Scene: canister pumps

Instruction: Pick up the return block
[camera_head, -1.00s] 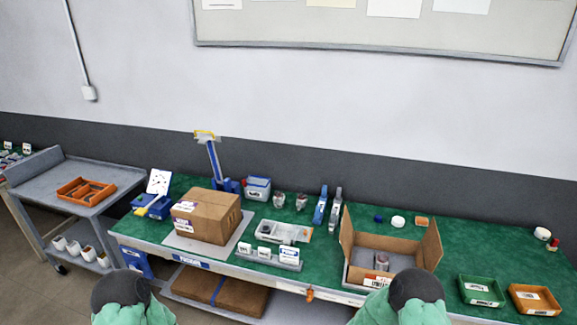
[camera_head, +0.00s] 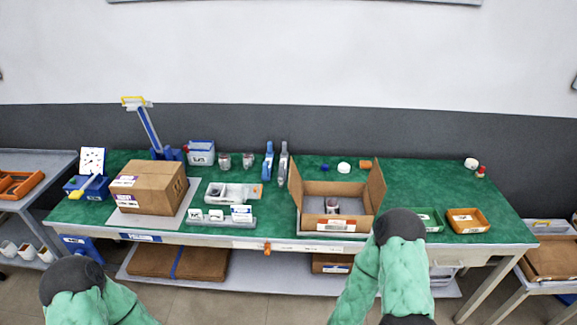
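I cannot tell for certain which item is the return block. A small orange block (camera_head: 365,164) lies at the back of the green-topped workbench (camera_head: 440,180), behind the open cardboard box. A small dark blue piece (camera_head: 325,167) and a white round piece (camera_head: 344,167) lie to its left. The open box (camera_head: 335,226) holds a small canister-like item (camera_head: 332,206). Only green-covered, dark-capped parts of my two arms show, at lower left and lower right. Neither gripper's fingers show. My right arm hides part of the bench's front edge and the green tray.
A closed carton (camera_head: 150,188) stands at the bench's left. A white parts tray (camera_head: 233,193) and a label rack (camera_head: 228,222) lie mid-bench. A green tray (camera_head: 430,218) and an orange tray (camera_head: 467,221) sit at the right. The bench's back right is mostly clear.

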